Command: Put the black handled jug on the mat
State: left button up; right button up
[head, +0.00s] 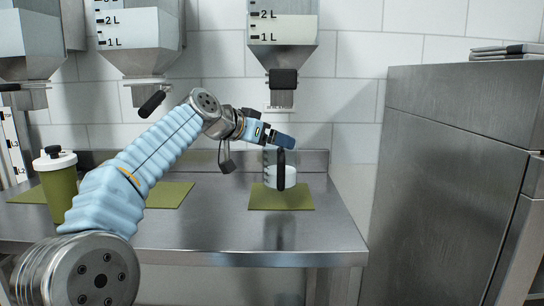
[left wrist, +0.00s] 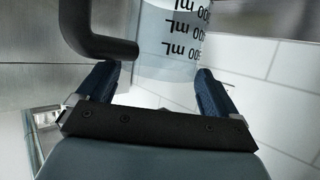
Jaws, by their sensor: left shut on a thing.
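The jug (head: 290,178) is clear with a white lower part, and its black handle (head: 281,172) faces me. It is upright at the green mat (head: 300,204) on the right of the steel counter. Its base appears within the mat's outline; I cannot tell if it touches. My left gripper (head: 280,139) is at the jug's upper part and shut on it. In the left wrist view the jug (left wrist: 165,55), with mL marks, sits between the fingers of my left gripper (left wrist: 156,78), its handle (left wrist: 122,48) to the left. My right gripper is not in view.
A dispenser nozzle (head: 283,80) hangs above the jug, with more hoppers (head: 140,45) to the left. Another green mat (head: 170,195) lies bare mid-counter. A green cup with a white lid (head: 60,190) stands at left. A steel cabinet (head: 440,170) stands right.

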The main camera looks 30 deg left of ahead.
aim_at(266, 153)
pick_arm(q)
jog(key=f, duration=0.2)
jog(key=w+f+b, duration=0.1)
jog(key=f, duration=0.1)
jog(key=shift+a+f, duration=0.15)
jog(key=shift+f, duration=0.05)
jog(key=shift+f, duration=0.2)
jog(key=o, duration=1.1)
jog(key=shift+o, duration=0.2)
jog(key=shift+r, duration=0.15)
jog(key=shift+s+r, duration=0.1)
jog(key=shift+r, duration=0.05)
jog(key=b+v, duration=0.1)
jog(key=v, duration=1)
jog(key=shift+s+b, duration=0.3)
jog(key=shift+a+r, duration=0.1)
jog(key=shift+r, duration=0.05)
